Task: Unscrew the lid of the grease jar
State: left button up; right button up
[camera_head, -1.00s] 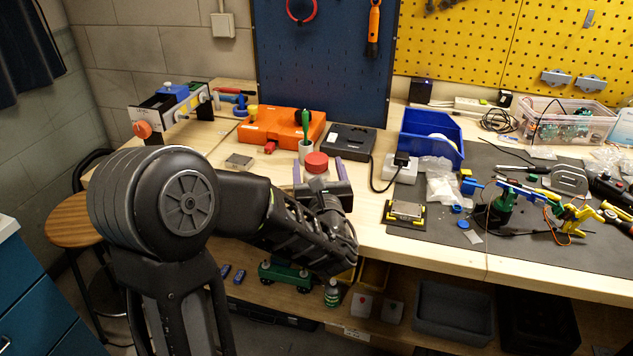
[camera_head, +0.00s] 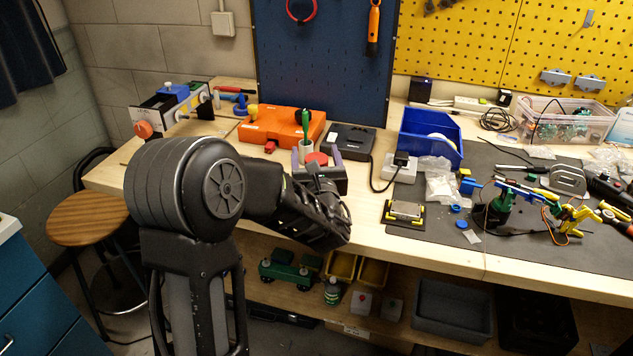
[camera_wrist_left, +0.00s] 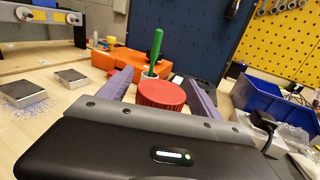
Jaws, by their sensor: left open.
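The grease jar's red lid (camera_head: 317,158) shows in the head view between the fingers of my left gripper (camera_head: 315,155). In the left wrist view the red ribbed lid (camera_wrist_left: 161,95) lies between the two purple fingers of my left gripper (camera_wrist_left: 160,90). The fingers stand open on either side of it, and I cannot tell whether either touches it. The jar's body is hidden behind the gripper. My right gripper is not in view.
Just behind the lid stands a white cup (camera_head: 305,151) with a green-handled tool (camera_head: 305,122). An orange case (camera_head: 281,126) and a black device (camera_head: 348,140) lie behind. A blue bin (camera_head: 431,137) stands to the right.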

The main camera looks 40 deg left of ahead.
pick_arm(q)
grip_shut()
dwell(0.8)
